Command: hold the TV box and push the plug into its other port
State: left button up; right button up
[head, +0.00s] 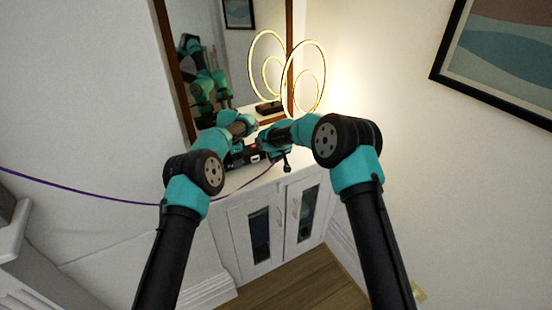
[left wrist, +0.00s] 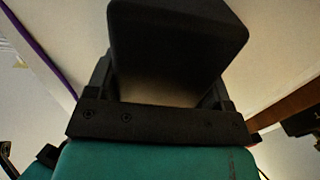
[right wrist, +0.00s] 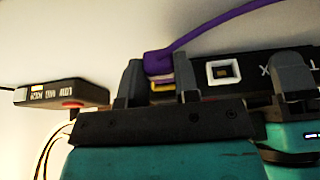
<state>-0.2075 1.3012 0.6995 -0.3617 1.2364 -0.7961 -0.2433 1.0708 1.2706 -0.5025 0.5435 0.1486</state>
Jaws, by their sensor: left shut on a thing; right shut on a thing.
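The black TV box (left wrist: 178,45) fills the space between the fingers of my left gripper (left wrist: 160,88), which is shut on it. In the right wrist view, the TV box (right wrist: 253,70) shows a white-rimmed port (right wrist: 223,72), with one left-gripper finger at its right end. My right gripper (right wrist: 160,74) is shut on the purple plug (right wrist: 158,62), whose cable runs up and right. The plug is beside the rimmed port, to its left, with a yellowish part below it. The fingers hide whether its tip touches the box. In the head view, the arms mostly cover both things.
A small black box with lettering (right wrist: 62,93) lies left of my right gripper. The white cabinet (head: 232,218) carries a lit ring lamp (head: 322,80) behind my arms, by a mirror (head: 232,60). The purple cable (head: 80,193) hangs across the left side.

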jog(key=shift+w+a, duration=0.25)
jog(key=shift+w, duration=0.15)
jog(key=o, duration=1)
jog(key=shift+r, duration=0.2)
jog(key=shift+v, duration=3.4)
jog(key=shift+d, duration=0.1)
pick_arm(q)
jog(key=o, duration=1.2)
pick_arm(e)
jog(key=shift+f, duration=0.1)
pick_arm(q)
jog(key=shift+r, duration=0.1)
